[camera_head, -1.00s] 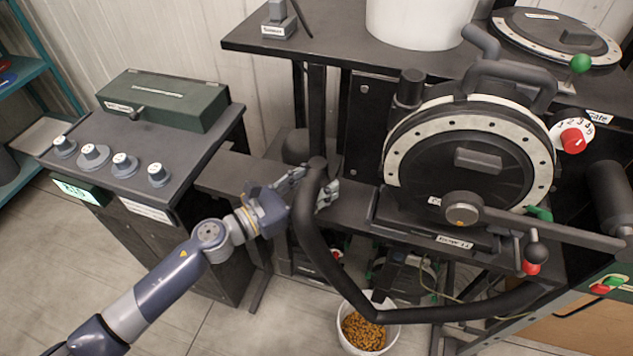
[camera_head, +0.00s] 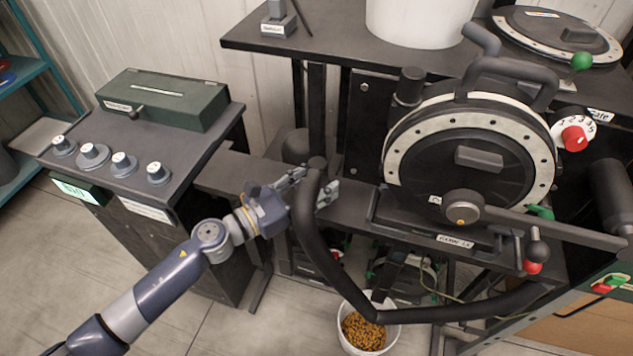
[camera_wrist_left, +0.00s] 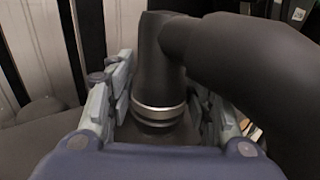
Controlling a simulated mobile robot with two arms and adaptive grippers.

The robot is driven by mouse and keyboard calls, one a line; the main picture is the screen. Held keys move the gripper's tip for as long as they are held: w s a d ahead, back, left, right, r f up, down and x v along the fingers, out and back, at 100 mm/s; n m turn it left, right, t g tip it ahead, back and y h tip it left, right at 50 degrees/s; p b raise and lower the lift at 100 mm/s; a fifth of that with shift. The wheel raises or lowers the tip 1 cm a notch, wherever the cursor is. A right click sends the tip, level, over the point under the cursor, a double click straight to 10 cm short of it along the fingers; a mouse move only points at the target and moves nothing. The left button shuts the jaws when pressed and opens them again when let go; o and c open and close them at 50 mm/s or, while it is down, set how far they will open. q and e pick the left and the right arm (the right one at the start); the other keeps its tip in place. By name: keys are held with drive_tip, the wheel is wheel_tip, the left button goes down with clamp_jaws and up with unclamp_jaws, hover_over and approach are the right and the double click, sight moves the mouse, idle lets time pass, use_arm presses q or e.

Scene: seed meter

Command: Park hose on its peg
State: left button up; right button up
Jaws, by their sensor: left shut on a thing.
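The black hose (camera_head: 335,275) runs from its upper end, down in a curve, to the lower right below the seed meter (camera_head: 465,160). My left gripper (camera_head: 316,188) is shut on the hose near its upper end. In the left wrist view the hose end (camera_wrist_left: 158,75) stands between the two fingers of my left gripper (camera_wrist_left: 160,105), with a silver ring around it just above a dark piece. I cannot tell whether the hose end sits on a peg, and I cannot make out the peg apart from it. My right gripper is not in view.
A white bucket of brown seeds (camera_head: 366,332) stands on the floor under the hose. A control desk (camera_head: 190,165) with several knobs is at the left. A dark shelf (camera_head: 240,172) lies behind my gripper. A lever with a red knob (camera_head: 532,267) projects at the right.

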use_arm(q)
drive_tip(key=shift+f+b, duration=0.3)
drive_tip(key=shift+b, duration=0.05)
drive_tip(key=o, duration=1.3)
drive_tip(key=shift+f, duration=0.1)
drive_tip(key=v, duration=1.2)
